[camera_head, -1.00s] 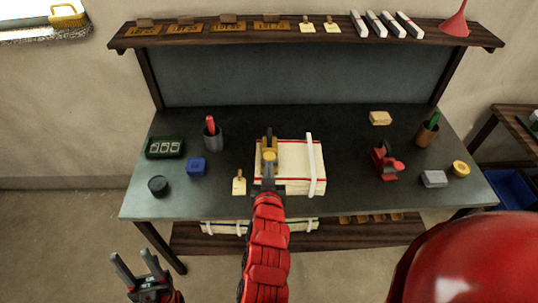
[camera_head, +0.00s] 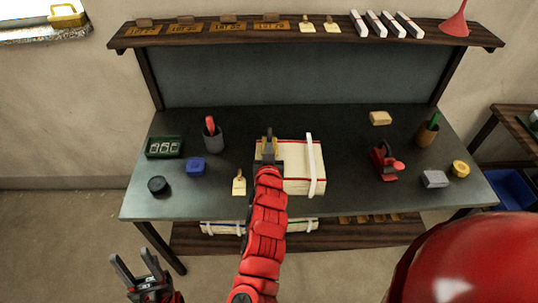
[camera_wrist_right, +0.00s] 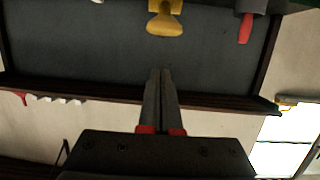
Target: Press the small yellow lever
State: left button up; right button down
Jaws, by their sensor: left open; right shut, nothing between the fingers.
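The yellow lever (camera_head: 260,149) is at the left end of the cream package on the workbench. In the head view my right gripper (camera_head: 269,134) is in front of it and hides much of it. In the right wrist view the yellow lever (camera_wrist_right: 165,22) shows at the top edge, beyond the tips of my right gripper (camera_wrist_right: 160,72). A gap separates them in that picture; contact is not visible. The right fingers are shut with nothing between them. My left gripper (camera_head: 140,268) is open and empty, low in front of the bench.
The cream package (camera_head: 300,165) has a white strap. A red device (camera_head: 384,160) stands to the right. A shelf (camera_head: 330,34) runs above the back.

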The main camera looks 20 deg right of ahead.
notch_tip(320, 180, down, 3)
jog(key=shift+s+f+p, duration=0.1)
jog(key=shift+f+p, duration=0.1)
jog(key=shift+p, duration=0.2)
jog(key=shift+s+a+f+t+b, duration=0.1)
jog(key=shift+s+f+t+b, duration=0.25)
jog(key=shift+b, duration=0.4)
jog(key=shift+w, duration=0.1)
